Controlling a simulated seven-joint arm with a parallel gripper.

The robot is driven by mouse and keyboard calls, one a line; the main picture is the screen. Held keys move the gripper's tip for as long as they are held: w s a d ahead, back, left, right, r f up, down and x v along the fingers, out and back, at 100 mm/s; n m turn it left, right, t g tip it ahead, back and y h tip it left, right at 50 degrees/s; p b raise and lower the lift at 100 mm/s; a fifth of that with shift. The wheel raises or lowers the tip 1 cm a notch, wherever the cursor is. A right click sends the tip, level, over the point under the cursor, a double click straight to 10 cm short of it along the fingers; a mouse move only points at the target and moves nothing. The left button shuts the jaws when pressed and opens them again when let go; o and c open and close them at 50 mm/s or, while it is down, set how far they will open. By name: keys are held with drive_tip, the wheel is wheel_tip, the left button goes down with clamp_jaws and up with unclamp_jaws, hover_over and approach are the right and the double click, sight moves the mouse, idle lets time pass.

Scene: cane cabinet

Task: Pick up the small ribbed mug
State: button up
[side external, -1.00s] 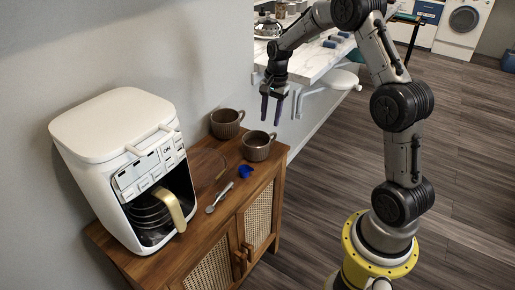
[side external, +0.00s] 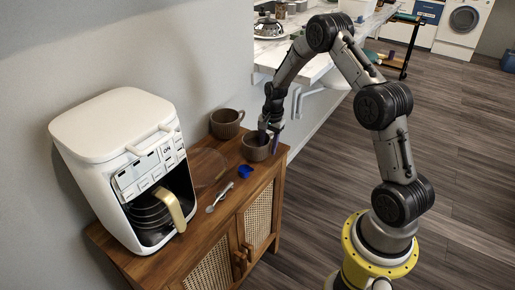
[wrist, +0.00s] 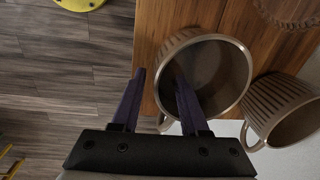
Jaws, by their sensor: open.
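Two ribbed brown-grey mugs stand on the wooden cabinet top. The nearer mug (side external: 254,153) is under my gripper (side external: 271,136); it also shows in the wrist view (wrist: 214,72), its round mouth facing the camera. My gripper (wrist: 160,80) is open, with the mug's left rim between its purple fingers. The right finger overlaps the mug's mouth and the left finger is outside the wall. I cannot tell how deep the fingers reach. The other mug (side external: 226,125) stands behind by the wall, and at the right in the wrist view (wrist: 281,110).
A white air fryer (side external: 115,135) with a gold handle stands on the cabinet's left. A spoon (side external: 219,198), a small blue object (side external: 245,171) and a round glass-like plate (side external: 208,166) lie nearby. A marble counter (side external: 290,52) is behind the arm.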

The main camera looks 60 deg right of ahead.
drive_tip(key=shift+w+f, duration=0.1)
drive_tip(key=shift+f, duration=0.6)
clamp_jaws()
idle(0.8)
drive_tip(key=shift+d+r, duration=0.1)
